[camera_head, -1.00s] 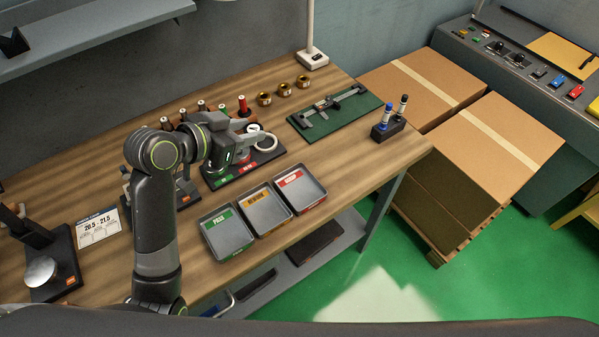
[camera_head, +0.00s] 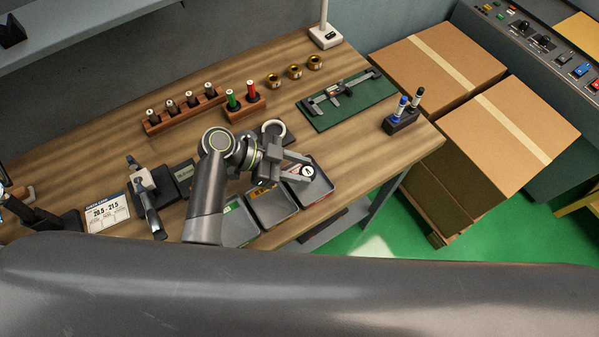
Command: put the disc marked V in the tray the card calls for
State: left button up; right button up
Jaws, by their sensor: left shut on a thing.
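My left gripper (camera_head: 303,167) is shut on a small white disc (camera_head: 307,171) with a dark mark, too small to read. It holds the disc over the red-labelled tray (camera_head: 322,190), the rightmost of three grey trays. The middle, orange-labelled tray (camera_head: 277,213) is partly hidden by my gripper. The green-labelled tray (camera_head: 240,228) at the left is partly hidden by my arm. The white card (camera_head: 107,212) stands at the left of the bench and reads 20.5 - 21.5; its smaller lines are unreadable. My right gripper is not in view.
A micrometer-like tool (camera_head: 146,195) stands right of the card. A wooden rack (camera_head: 187,110) holds several dark pegs. Brass rings (camera_head: 295,72), a caliper on a green mat (camera_head: 350,105) and a marker holder (camera_head: 401,121) lie further right. Cardboard boxes (camera_head: 510,125) stand beyond the bench's right end.

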pick_arm(q)
notch_tip(320, 180, down, 4)
jog(key=shift+w+f+p, duration=0.1)
jog(key=shift+w+p, duration=0.05)
jog(key=shift+p, duration=0.2)
jog(key=shift+f, duration=0.1)
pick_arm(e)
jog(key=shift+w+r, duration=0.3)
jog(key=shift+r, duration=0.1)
pick_arm(q)
jog(key=shift+f, duration=0.1)
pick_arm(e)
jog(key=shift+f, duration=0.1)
pick_arm(q)
jog(key=o, duration=0.7)
jog(key=shift+f, duration=0.1)
jog(key=shift+o, duration=1.1)
jog(key=shift+r, duration=0.3)
jog(key=p+v, duration=0.3)
jog(key=v, duration=0.8)
jog(key=shift+a+r, duration=0.1)
jog(key=shift+a, duration=0.3)
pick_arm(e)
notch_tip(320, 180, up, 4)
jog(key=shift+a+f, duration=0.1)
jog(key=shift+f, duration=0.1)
